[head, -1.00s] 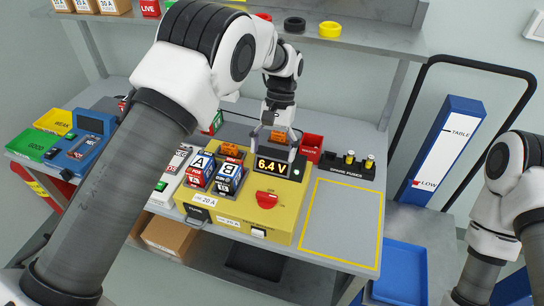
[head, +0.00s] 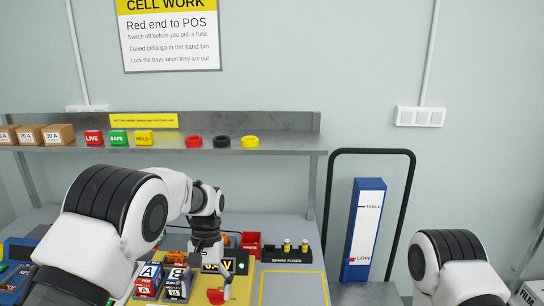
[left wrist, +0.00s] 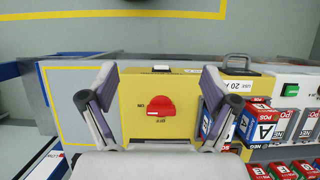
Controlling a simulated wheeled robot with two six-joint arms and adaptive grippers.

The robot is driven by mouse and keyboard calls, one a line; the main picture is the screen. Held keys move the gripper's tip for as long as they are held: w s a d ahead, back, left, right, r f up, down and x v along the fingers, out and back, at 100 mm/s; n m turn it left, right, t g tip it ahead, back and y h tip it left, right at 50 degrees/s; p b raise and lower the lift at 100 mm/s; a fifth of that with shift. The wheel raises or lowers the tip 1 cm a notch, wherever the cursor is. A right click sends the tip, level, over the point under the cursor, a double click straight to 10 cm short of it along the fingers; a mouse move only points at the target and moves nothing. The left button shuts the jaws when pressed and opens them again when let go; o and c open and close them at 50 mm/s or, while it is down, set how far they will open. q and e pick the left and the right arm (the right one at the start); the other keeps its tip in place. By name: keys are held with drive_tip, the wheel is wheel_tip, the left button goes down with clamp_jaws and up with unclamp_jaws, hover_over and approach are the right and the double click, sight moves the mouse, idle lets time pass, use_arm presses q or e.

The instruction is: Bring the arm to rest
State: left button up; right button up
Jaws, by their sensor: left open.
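My left arm comes in from the left in the head view, bent over the bench. In the left wrist view the open, empty fingers (left wrist: 159,76) stand on either side of the red switch (left wrist: 161,105). No contact with it is clear. Two cells marked A (head: 148,280) and B (head: 177,282) stand in the unit. Part of my right arm shows at lower right; its gripper is out of view.
A red bin (head: 250,241) and a black spare-fuse holder (head: 286,254) stand behind the unit. A yellow-outlined grey area (head: 292,287) to the right is clear. The shelf (head: 285,143) behind carries boxes, coloured blocks and rings. A blue height gauge (head: 364,230) stands right.

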use_arm(q)
drive_tip(key=s+a+f+n+g+b, duration=0.1)
drive_tip(key=s+a+f+g, duration=0.15)
drive_tip(key=s+f, duration=0.75)
drive_tip(key=s+a+f+g+b, duration=0.1)
drive_tip(key=s+a+f, duration=0.3)
drive_tip(key=s+f, duration=0.55)
drive_tip(key=s+a+f+t, duration=0.2)
drive_tip(key=s+f, duration=0.2)
drive_tip(key=s, duration=0.5)
drive_tip(key=s+a+f+t, duration=0.1)
drive_tip(key=s+a+f, duration=0.15)
drive_tip(key=s, duration=0.65)
drive_tip(key=w+t, duration=0.3)
drive_tip(key=w+d+t, duration=0.1)
drive_tip(key=w+t, duration=0.1)
drive_tip(key=shift+f, duration=0.15)
